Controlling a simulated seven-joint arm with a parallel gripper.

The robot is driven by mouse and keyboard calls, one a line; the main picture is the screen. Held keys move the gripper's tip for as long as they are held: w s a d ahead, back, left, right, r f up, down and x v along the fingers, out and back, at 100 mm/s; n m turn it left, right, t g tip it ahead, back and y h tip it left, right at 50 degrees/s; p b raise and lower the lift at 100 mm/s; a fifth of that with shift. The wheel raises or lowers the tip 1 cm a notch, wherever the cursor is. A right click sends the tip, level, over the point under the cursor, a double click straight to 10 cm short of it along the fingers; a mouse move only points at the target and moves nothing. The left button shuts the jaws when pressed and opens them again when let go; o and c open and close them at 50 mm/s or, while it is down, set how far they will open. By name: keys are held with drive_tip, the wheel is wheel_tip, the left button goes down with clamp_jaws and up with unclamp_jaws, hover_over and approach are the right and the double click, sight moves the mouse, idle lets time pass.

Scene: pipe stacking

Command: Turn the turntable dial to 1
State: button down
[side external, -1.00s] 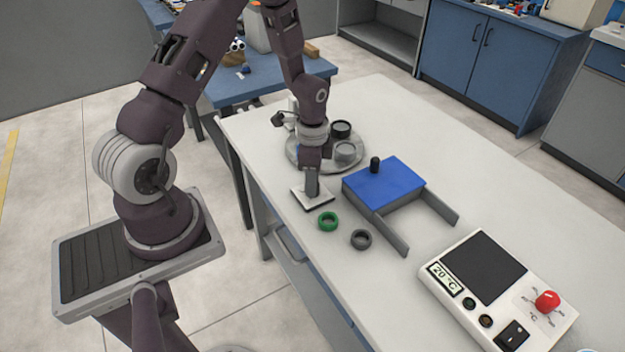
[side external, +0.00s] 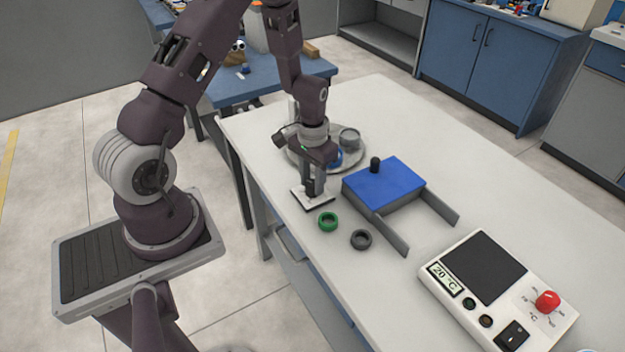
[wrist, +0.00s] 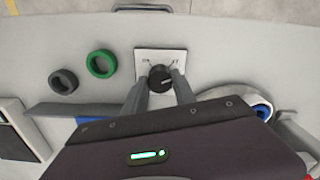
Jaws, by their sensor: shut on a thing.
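The dial is a black knob (wrist: 160,77) on a square white plate (wrist: 149,56), near the top middle of the wrist view. My gripper (side external: 313,187) points down over the plate (side external: 299,197) in the side view, and its two fingers are shut on the knob, one on each side. The marks on the plate are too small to read. The turntable (side external: 358,157) is a round grey disc just behind my gripper. It bears a grey cup (side external: 349,137) and a blue piece (side external: 336,158), and my wrist hides part of it.
A green ring (side external: 328,221) and a dark grey ring (side external: 361,239) lie in front of the plate. A blue-topped block with grey arms (side external: 390,183) stands to the right. A heater with a red knob (side external: 547,301) sits at the front right. The back right tabletop is clear.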

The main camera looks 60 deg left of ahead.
sight(313, 183)
drive_tip(key=shift+n, duration=1.8)
drive_tip(key=c, duration=1)
unclamp_jaws()
wheel_tip(313, 183, up, 8)
drive_tip(key=shift+f, duration=0.25)
drive_tip(key=s+d+r+m+t, duration=0.25)
drive_tip(key=d+r, duration=0.25)
drive_tip(key=r, duration=0.4)
drive_tip(key=s+d+r+m+t, duration=0.1)
drive_tip(key=s+d+r, duration=0.3)
drive_tip(key=r, duration=0.5)
drive_tip(key=s+d+r+m, duration=0.1)
drive_tip(key=s, duration=0.3)
drive_tip(key=s+d+r+m+t, duration=0.1)
drive_tip(key=s+r, duration=0.1)
drive_tip(key=s, duration=0.2)
drive_tip(key=s+d+r+m+t, duration=0.1)
drive_tip(key=s+d, duration=0.1)
drive_tip(key=s, duration=0.2)
drive_tip(key=shift+d+r, duration=0.1)
drive_tip(key=shift+r, duration=0.25)
